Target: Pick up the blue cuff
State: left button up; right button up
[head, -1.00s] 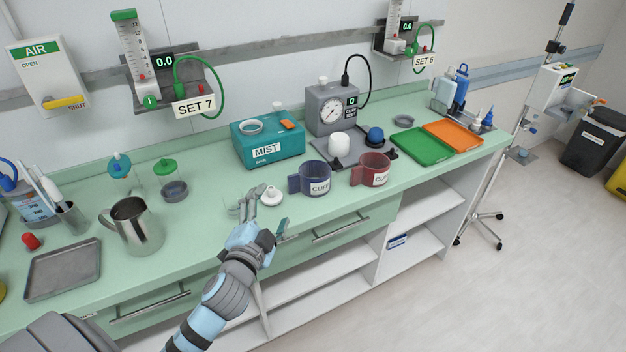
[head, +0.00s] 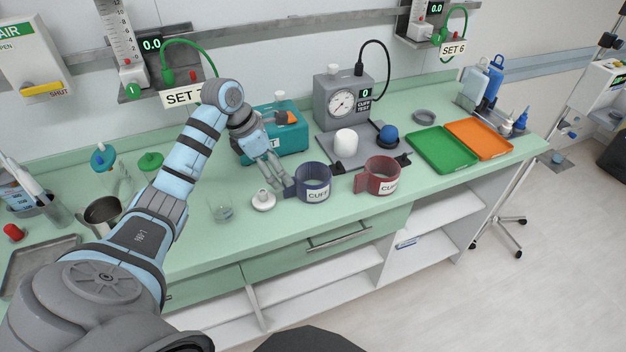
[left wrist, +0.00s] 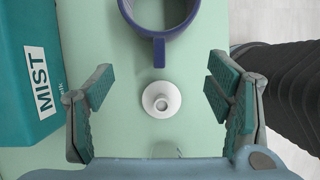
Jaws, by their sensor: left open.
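The blue cuff (head: 315,183) stands on the green counter, a dark blue ring with a white CUFF label and a tab on its left side. It also shows at the top of the left wrist view (left wrist: 159,28), partly cut off, its tab pointing down between the jaws. My left gripper (head: 282,188) is open and empty, just left of the cuff's tab. In the left wrist view my gripper's fingers (left wrist: 160,95) are wide apart, with the cuff beyond the fingertips. My right gripper is not in view.
A white round knob-like piece (left wrist: 160,100) lies near the jaws. A red cuff (head: 381,177) stands right of the blue one. The teal MIST box (head: 291,138) is behind my gripper. Green (head: 442,150) and orange (head: 478,139) trays lie to the right.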

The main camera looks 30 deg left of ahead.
aim_at(294, 195)
pick_arm(q)
jog(key=x, duration=0.8)
jog(key=shift+w+d+r, duration=0.1)
jog(key=shift+w+d, duration=0.15)
jog(key=shift+w, duration=0.2)
jog(key=shift+s, duration=0.1)
jog(key=shift+c, duration=0.2)
grip_shut()
